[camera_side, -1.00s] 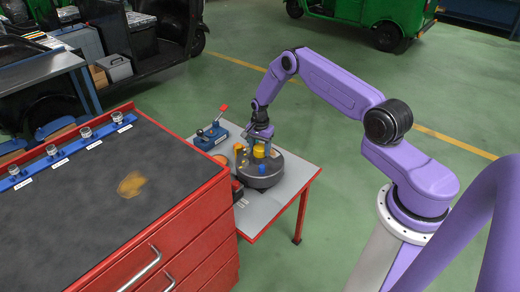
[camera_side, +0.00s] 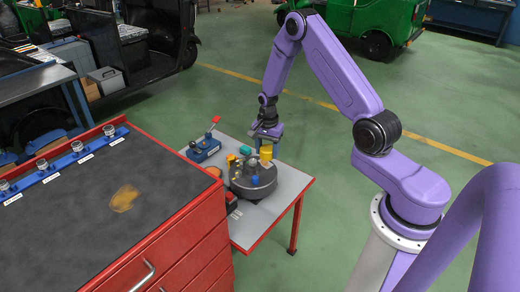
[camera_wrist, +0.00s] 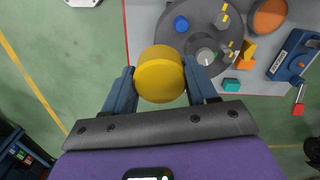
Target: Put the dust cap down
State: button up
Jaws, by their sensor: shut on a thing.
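A yellow round cap, which I take to be the dust cap (camera_wrist: 160,76), sits between the two fingers of my gripper (camera_wrist: 163,88) in the wrist view. In the side view the yellow cap (camera_side: 266,153) hangs below my gripper (camera_side: 266,140), over the far right part of a dark grey round unit (camera_side: 253,187). The cap looks raised above the unit's top. In the wrist view the round unit (camera_wrist: 207,66) lies beyond the cap, with a blue cap (camera_wrist: 181,24) and several small metal and yellow fittings on it.
The round unit stands on a small grey-topped red table (camera_side: 285,193). A blue clamp with a red-tipped lever (camera_side: 205,146), a teal block (camera_side: 245,150) and orange pieces (camera_wrist: 248,49) are close by. A red tool cabinet (camera_side: 175,243) stands left. The table's right side is clear.

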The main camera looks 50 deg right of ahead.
jog(key=s+a+r, duration=0.1)
jog(key=s+r, duration=0.1)
jog(key=s, duration=0.2)
jog(key=s+d+f+n, duration=0.2)
jog(key=s+d+f, duration=0.9)
jog(key=f, duration=0.1)
send_over(299, 179)
jog(key=f, duration=0.9)
jog(key=shift+s+a, duration=0.15)
jog(key=shift+s, duration=0.15)
jog(key=shift+w+f, duration=0.2)
jog(key=shift+f, duration=0.1)
jog(key=shift+d+f, duration=0.2)
jog(key=shift+f, duration=1.4)
jog(key=shift+f, duration=0.15)
jog(key=o, duration=1)
jog(key=shift+o, duration=0.2)
